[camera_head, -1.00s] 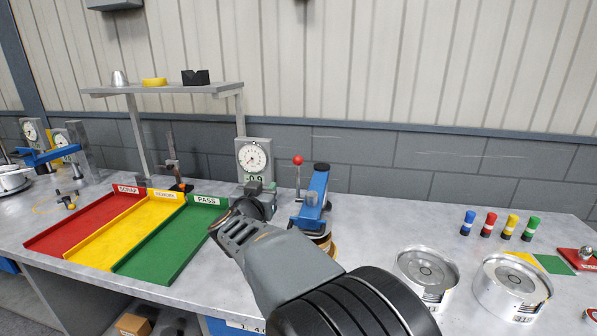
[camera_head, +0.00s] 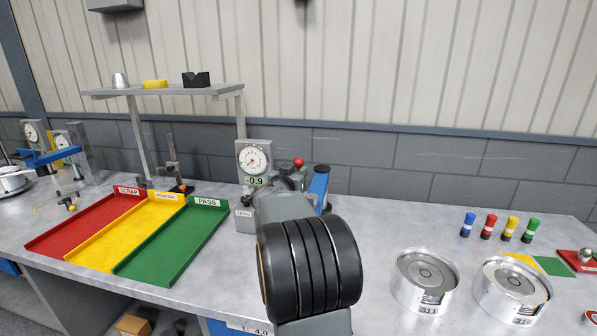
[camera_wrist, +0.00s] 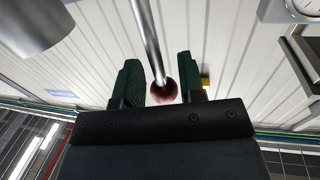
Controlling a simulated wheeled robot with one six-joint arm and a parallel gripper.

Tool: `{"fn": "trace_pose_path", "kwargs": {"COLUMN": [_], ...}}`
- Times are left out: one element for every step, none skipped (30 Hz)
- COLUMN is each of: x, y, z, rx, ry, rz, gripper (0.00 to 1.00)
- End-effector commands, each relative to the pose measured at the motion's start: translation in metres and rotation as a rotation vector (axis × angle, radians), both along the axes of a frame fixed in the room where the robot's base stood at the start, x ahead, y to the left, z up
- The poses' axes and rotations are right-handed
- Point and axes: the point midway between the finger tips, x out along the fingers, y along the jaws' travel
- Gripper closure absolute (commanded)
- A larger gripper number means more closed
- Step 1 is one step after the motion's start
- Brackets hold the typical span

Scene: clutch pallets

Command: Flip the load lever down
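The load lever shows as a red ball knob (camera_head: 298,162) at the middle of the bench in the head view, just left of the blue part of the fixture (camera_head: 320,184). My arm hides most of the fixture. In the wrist view the dark red knob (camera_wrist: 164,92) sits between the two green fingers of my gripper (camera_wrist: 161,84), with its metal rod (camera_wrist: 148,38) running up the picture. The fingers are apart, with a small gap beside the knob. I cannot tell if either finger touches it.
The dial gauge (camera_head: 254,157) stands just left of my arm, its display reading -0.9. Red, yellow and green trays (camera_head: 165,250) lie to the left. Two metal clutch parts (camera_head: 424,296) and several coloured pegs (camera_head: 488,226) stand to the right.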

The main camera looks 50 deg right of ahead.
Motion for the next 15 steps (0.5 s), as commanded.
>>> {"fn": "trace_pose_path", "kwargs": {"x": [0.001, 0.0014, 0.002, 0.0023, 0.0026, 0.0029, 0.0031, 0.0033, 0.0034, 0.0034, 0.0034, 0.0033, 0.0033, 0.0033, 0.0034], "y": [-0.0039, -0.0055, -0.0072, -0.0082, -0.0089, -0.0097, -0.01, -0.0103, -0.0104, -0.0104, -0.0104, -0.0103, -0.0103, -0.0102, -0.0102], "z": [-0.0002, -0.0002, -0.0001, 0.0, 0.0, 0.0, -0.0001, -0.0001, -0.0001, -0.0002, -0.0002, -0.0002, -0.0002, -0.0002, -0.0002], "rx": [0.001, 0.0, 0.0, 0.0, 0.0, 0.0, 0.0, 0.0, 0.0, 0.0, 0.0, 0.0, 0.0, 0.0, 0.0], "ry": [0.0, 0.0, 0.0, 0.0, -0.001, 0.0, 0.0, 0.0, 0.0, 0.0, 0.0, 0.0, 0.0, 0.0, 0.0], "rz": [-0.001, -0.002, -0.002, -0.002, -0.002, -0.001, -0.001, -0.001, -0.001, -0.001, -0.001, -0.001, -0.001, -0.001, -0.001], "gripper": [0.63, 0.63, 0.63, 0.63, 0.63, 0.63, 0.63, 0.63, 0.63, 0.63, 0.63, 0.63, 0.63, 0.63, 0.65]}}
